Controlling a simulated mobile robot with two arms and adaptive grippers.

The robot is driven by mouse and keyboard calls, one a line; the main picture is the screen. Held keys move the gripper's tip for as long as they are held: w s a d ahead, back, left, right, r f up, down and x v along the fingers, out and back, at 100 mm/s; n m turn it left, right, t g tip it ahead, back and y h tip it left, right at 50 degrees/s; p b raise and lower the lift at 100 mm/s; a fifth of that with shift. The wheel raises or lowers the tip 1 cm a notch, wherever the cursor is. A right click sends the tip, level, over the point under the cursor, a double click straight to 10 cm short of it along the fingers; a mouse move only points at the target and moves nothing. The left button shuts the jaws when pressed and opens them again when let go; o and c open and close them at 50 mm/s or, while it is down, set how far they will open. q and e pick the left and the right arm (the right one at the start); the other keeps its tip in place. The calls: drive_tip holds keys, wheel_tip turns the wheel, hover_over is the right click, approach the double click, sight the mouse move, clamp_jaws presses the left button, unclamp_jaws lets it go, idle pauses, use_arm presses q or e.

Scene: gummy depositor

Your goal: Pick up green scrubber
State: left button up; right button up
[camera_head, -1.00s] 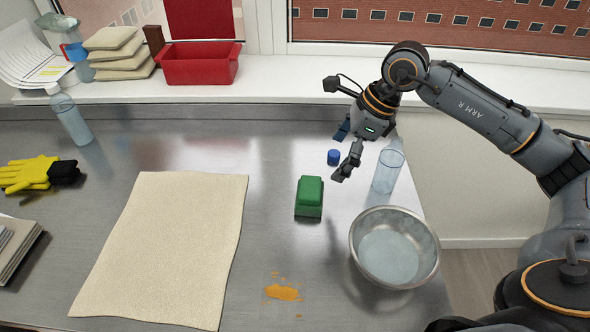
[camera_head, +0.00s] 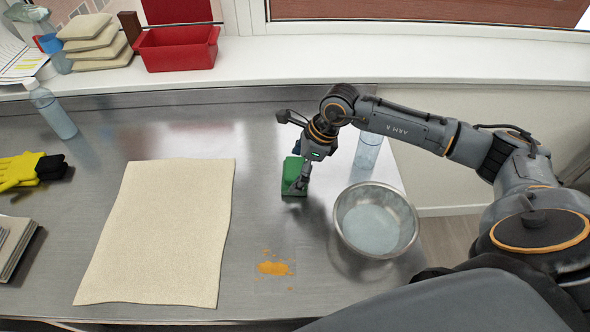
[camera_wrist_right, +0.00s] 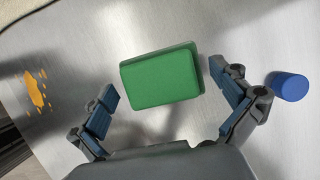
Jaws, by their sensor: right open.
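The green scrubber (camera_head: 292,181) is a block on the steel table, left of the metal bowl. In the head view my right gripper (camera_head: 297,172) is over it and covers part of it. In the right wrist view the green scrubber (camera_wrist_right: 160,77) lies between the two spread fingers of my right gripper (camera_wrist_right: 168,105), a little beyond the fingertips, with a visible gap on the left side. The right finger is close to the scrubber's edge; I cannot tell if it touches. The right gripper is open and empty. My left gripper is not in view.
A metal bowl (camera_head: 375,249) with liquid and a clear glass (camera_head: 368,152) stand on the right. A blue cap (camera_wrist_right: 287,86) is beside the right finger. An orange spill (camera_head: 273,268), a beige cloth (camera_head: 160,235) and yellow gloves (camera_head: 20,172) lie to the left.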

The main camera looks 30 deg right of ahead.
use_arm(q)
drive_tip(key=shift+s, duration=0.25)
use_arm(e)
drive_tip(key=shift+a+f, duration=0.1)
drive_tip(key=shift+f, duration=0.3)
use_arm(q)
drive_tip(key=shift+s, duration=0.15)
use_arm(e)
drive_tip(key=c, duration=0.9)
drive_tip(key=shift+r, duration=0.1)
drive_tip(key=shift+w+r, duration=0.1)
drive_tip(key=shift+r, duration=0.5)
use_arm(q)
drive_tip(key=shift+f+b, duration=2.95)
drive_tip(key=shift+b, duration=0.05)
use_arm(e)
drive_tip(key=s+d+r, duration=0.1)
drive_tip(key=s+r, duration=1)
drive_tip(key=s, duration=0.3)
drive_tip(key=shift+d+r, duration=0.35)
